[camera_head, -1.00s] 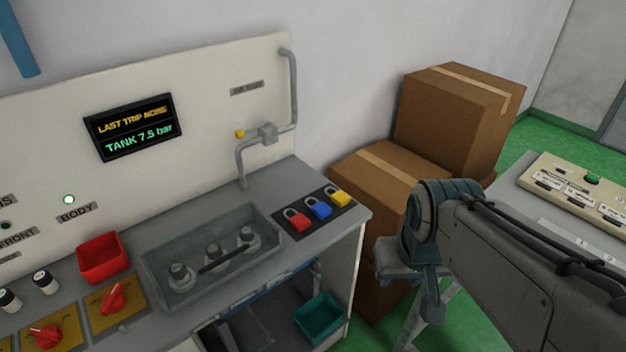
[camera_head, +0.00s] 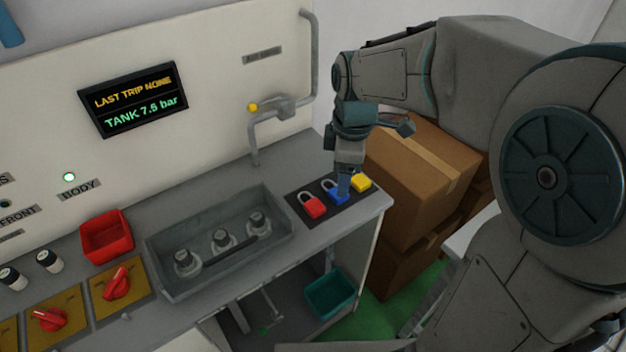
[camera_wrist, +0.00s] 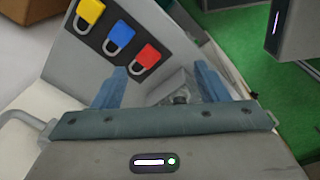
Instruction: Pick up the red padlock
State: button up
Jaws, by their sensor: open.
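The red padlock (camera_head: 313,206) lies on a dark mat (camera_head: 297,205) at the right end of the grey bench, left of the blue padlock (camera_head: 337,196) and the yellow padlock (camera_head: 361,183). My gripper (camera_head: 343,192) points down over the mat and partly hides the blue padlock in the head view. In the wrist view my gripper (camera_wrist: 161,70) is open and empty. The red padlock (camera_wrist: 148,57) shows beyond and between its two blue fingertips, nearer the middle than the blue padlock (camera_wrist: 120,37) and the yellow padlock (camera_wrist: 91,11). I cannot tell the fingers' height above the mat.
A grey tray (camera_head: 160,264) with several knobbed parts sits left of the mat. A bent pipe (camera_head: 258,128) runs up the panel behind. A red bin (camera_head: 106,236) stands further left. Cardboard boxes (camera_head: 400,170) are right of the bench. A teal bin (camera_head: 330,293) is below.

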jog(key=w+a+f+n, duration=0.3)
jog(key=w+a+n, duration=0.25)
jog(key=n, duration=0.25)
send_over(314, 205)
jog(key=shift+g, duration=0.4)
notch_tip(314, 205, down, 7)
jog(key=shift+a+f+p, duration=0.15)
jog(key=shift+f+p, duration=0.05)
jog(key=shift+p, duration=0.15)
jog(key=shift+d+f+p, duration=0.2)
jog(key=shift+f+p, duration=0.35)
jog(key=shift+f, duration=2.45)
jog(key=c, duration=1.1)
jog(key=shift+o, duration=0.2)
jog(key=shift+r, duration=0.2)
